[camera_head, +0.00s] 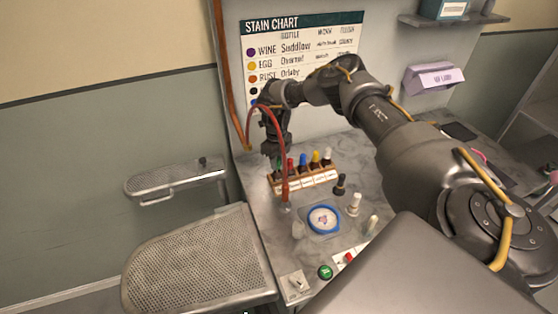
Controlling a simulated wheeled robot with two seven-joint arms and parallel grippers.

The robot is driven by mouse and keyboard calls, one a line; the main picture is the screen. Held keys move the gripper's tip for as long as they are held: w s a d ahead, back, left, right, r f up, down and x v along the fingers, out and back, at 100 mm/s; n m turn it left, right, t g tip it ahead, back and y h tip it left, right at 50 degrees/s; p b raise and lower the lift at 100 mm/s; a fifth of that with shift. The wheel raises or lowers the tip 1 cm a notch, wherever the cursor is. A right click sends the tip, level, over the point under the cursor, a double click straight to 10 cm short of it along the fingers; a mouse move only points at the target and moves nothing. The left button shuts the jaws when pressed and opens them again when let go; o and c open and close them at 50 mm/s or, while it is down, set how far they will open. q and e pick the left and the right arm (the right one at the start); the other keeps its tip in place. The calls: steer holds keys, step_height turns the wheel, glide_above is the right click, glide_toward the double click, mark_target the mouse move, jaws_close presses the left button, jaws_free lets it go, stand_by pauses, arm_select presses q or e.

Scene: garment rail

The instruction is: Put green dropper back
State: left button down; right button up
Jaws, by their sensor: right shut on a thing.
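The wooden dropper rack (306,183) stands on the grey worktop below the stain chart. Droppers with red, blue, yellow and pale caps stand along it. My right gripper (275,155) points down over the rack's left end and is shut on the green dropper (278,165), of which only a little green shows. The dropper is upright at the leftmost place of the rack. I cannot tell whether it is fully seated. My left gripper is out of view.
A dark bottle (340,184) and a white bottle (354,204) stand right of the rack. A blue-rimmed dish (323,219) lies in front. A red hose (284,165) hangs before the rack's left end. Perforated metal boards (195,262) are at left.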

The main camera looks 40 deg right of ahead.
steer(key=shift+f, duration=0.1)
steer(key=shift+f+b, duration=0.35)
steer(key=shift+f, duration=0.15)
steer(key=o, duration=1)
steer(key=shift+w+r, duration=0.1)
steer(key=shift+w, duration=0.05)
